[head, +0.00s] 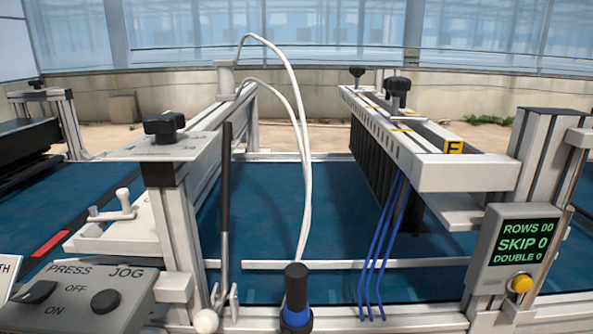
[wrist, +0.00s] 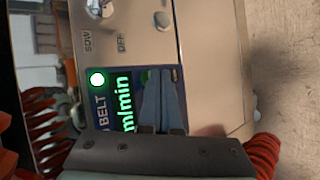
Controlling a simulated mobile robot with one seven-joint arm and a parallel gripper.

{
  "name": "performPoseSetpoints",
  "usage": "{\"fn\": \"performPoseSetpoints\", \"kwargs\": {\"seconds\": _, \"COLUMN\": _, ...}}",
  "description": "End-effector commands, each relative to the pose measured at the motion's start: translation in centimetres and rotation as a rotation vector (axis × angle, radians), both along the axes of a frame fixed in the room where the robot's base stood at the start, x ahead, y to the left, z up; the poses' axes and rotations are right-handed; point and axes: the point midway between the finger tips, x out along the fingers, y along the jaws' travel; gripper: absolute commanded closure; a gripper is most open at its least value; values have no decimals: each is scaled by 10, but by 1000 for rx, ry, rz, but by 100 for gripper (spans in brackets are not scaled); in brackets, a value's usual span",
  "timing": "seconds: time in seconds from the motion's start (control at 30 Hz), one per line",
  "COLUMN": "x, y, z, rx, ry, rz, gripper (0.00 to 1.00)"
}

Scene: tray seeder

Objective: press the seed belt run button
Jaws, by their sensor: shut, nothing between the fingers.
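In the wrist view a metal control panel (wrist: 205,55) stands turned sideways, with a dark section lettered BELT and a green m/min readout (wrist: 124,103). A round green-lit button or lamp (wrist: 97,79) sits beside the BELT lettering; no run label is readable. My gripper (wrist: 160,75) is shut and empty, its fingers lying in front of the dark section, right of the readout. I cannot tell whether the fingertips touch the panel. The head view shows neither my gripper nor this panel.
In the head view the seeder's blue belt (head: 275,200) runs below metal frames. A PRESS/JOG box (head: 90,300) stands front left, a counter (head: 518,245) with a yellow button (head: 521,283) front right. A lever (head: 225,190) and white hoses (head: 300,130) rise between.

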Motion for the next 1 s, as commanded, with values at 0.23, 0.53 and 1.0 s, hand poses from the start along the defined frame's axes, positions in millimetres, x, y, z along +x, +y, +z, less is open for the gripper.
{"fn": "performPoseSetpoints", "kwargs": {"seconds": 0.23, "x": -6, "y": 0, "z": 0, "rx": 1, "ry": -1, "rz": -2, "gripper": 100}}
{"fn": "performPoseSetpoints", "kwargs": {"seconds": 0.53, "x": -16, "y": -1, "z": 1, "rx": -1, "ry": 3, "rz": -1, "gripper": 100}}
{"fn": "performPoseSetpoints", "kwargs": {"seconds": 1.0, "x": -61, "y": 0, "z": 2, "rx": -1, "ry": 2, "rz": 0, "gripper": 100}}
